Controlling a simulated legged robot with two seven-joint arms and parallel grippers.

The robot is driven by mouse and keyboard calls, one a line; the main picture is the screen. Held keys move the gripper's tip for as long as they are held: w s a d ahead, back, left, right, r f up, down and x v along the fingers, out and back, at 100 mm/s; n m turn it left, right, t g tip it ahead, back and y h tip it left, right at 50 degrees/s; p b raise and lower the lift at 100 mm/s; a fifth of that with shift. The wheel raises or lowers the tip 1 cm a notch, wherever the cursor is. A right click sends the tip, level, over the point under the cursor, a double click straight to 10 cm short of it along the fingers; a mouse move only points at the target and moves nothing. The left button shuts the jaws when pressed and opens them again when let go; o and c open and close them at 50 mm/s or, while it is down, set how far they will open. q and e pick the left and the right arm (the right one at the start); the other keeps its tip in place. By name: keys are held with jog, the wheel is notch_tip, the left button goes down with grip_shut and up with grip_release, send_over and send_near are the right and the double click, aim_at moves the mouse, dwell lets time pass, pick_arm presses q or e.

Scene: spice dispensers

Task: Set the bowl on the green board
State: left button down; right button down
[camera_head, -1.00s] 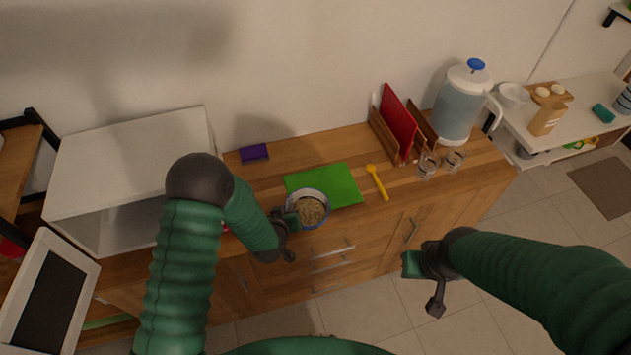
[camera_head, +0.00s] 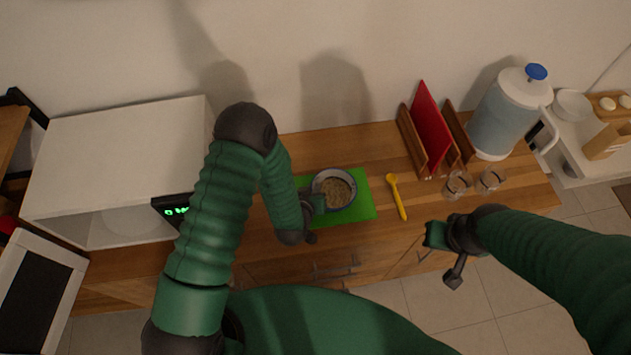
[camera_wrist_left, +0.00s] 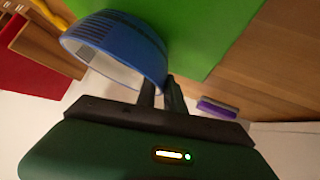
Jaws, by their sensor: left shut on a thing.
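The bowl (camera_head: 335,189) holds pale grainy food and has a blue outside, seen in the left wrist view (camera_wrist_left: 125,42). My left gripper (camera_head: 315,203) is shut on the bowl's rim at its left side. The green board (camera_head: 347,217) lies flat on the wooden counter, and the bowl is over it in the head view. The board also shows behind the bowl in the left wrist view (camera_wrist_left: 195,25). I cannot tell whether the bowl touches the board. My right gripper (camera_head: 436,236) is empty, in front of the counter; its jaw opening is unclear.
A yellow spoon (camera_head: 398,197) lies right of the board. A rack with a red board (camera_head: 430,130), two glasses (camera_head: 457,184) and a water jug (camera_head: 508,112) stand farther right. A white microwave (camera_head: 115,165) stands left. A purple item (camera_wrist_left: 217,108) shows in the left wrist view.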

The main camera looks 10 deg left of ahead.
pick_arm(q)
jog(key=shift+w+f, duration=0.25)
jog(key=shift+w, duration=0.1)
jog(key=shift+w+f, duration=0.15)
jog(key=shift+w, duration=0.05)
jog(key=c, duration=1.7)
grip_release()
jog(key=shift+o, duration=1)
jog(key=shift+s, duration=0.15)
jog(key=shift+o, duration=0.3)
jog(key=shift+s+a, duration=0.1)
jog(key=shift+s, duration=0.05)
pick_arm(e)
jog(key=shift+w+a+f, duration=0.1)
jog(key=shift+w, duration=0.2)
